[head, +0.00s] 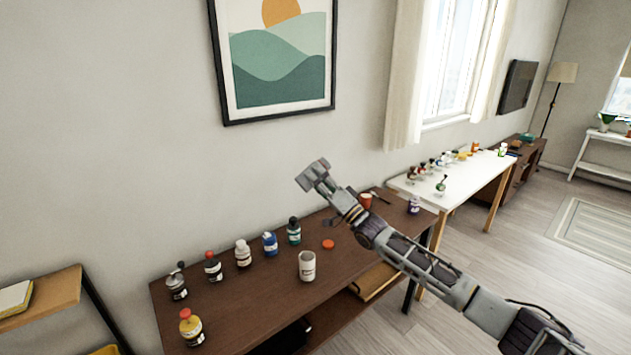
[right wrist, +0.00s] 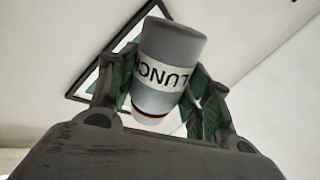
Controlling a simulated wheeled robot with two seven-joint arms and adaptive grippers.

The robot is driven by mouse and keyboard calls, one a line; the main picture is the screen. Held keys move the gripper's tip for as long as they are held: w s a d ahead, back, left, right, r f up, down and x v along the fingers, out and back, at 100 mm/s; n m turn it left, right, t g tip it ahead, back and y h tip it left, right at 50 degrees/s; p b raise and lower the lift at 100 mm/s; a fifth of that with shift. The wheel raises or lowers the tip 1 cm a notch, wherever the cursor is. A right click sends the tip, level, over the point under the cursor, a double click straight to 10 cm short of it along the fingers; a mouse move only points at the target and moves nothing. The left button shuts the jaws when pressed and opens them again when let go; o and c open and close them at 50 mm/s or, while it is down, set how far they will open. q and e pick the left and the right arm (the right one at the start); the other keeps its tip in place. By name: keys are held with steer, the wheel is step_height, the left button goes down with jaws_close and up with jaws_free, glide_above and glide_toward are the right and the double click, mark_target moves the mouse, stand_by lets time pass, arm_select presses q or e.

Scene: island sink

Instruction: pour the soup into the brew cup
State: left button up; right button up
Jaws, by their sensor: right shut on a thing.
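A cream cup with a dark label (head: 307,267), which looks like the brew cup, stands upright near the front edge of the brown table. My right gripper (head: 318,178) is raised above and behind it, in front of the wall. In the right wrist view its fingers are shut on a grey soup container (right wrist: 172,48) with a white band reading LUNCH. The lettering is upside down there, and a red ring shows near the lower end. The container's opening and any soup inside are hidden. My left gripper is not in view.
An orange-red container (head: 366,200) and a purple-labelled jar (head: 414,205) are at right. Bare tabletop surrounds the cup.

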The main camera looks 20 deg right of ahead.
mark_target(309, 188)
steer(key=n+h, duration=0.1)
steer(key=a+f+n+h, duration=0.1)
steer(key=n+g+h, duration=0.1)
steer(key=n, duration=0.1)
steer(key=shift+w+a+f+h+p, duration=0.2)
steer(key=shift+w+h+p, duration=0.1)
steer(key=shift+h, duration=0.1)
steer(key=shift+a+f+n, duration=0.1)
steer(key=shift+f+n, duration=0.1)
steer(key=shift+n, duration=0.1)
steer(key=shift+w+a+f+h, duration=0.1)
steer(key=shift+a+f+h, duration=0.1)
steer(key=shift+f+h, duration=0.35)
steer(key=shift+f+n, duration=0.3)
steer(key=shift+f, duration=0.1)
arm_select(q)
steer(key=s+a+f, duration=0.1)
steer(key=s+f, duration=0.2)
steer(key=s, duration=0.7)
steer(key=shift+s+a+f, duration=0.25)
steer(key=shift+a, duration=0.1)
arm_select(e)
step_height(309, 188, down, 3)
steer(key=n+g+h, duration=0.2)
steer(key=shift+w+a+f+n, duration=0.15)
steer(key=shift+f+n, duration=0.05)
steer(key=shift+n, duration=0.2)
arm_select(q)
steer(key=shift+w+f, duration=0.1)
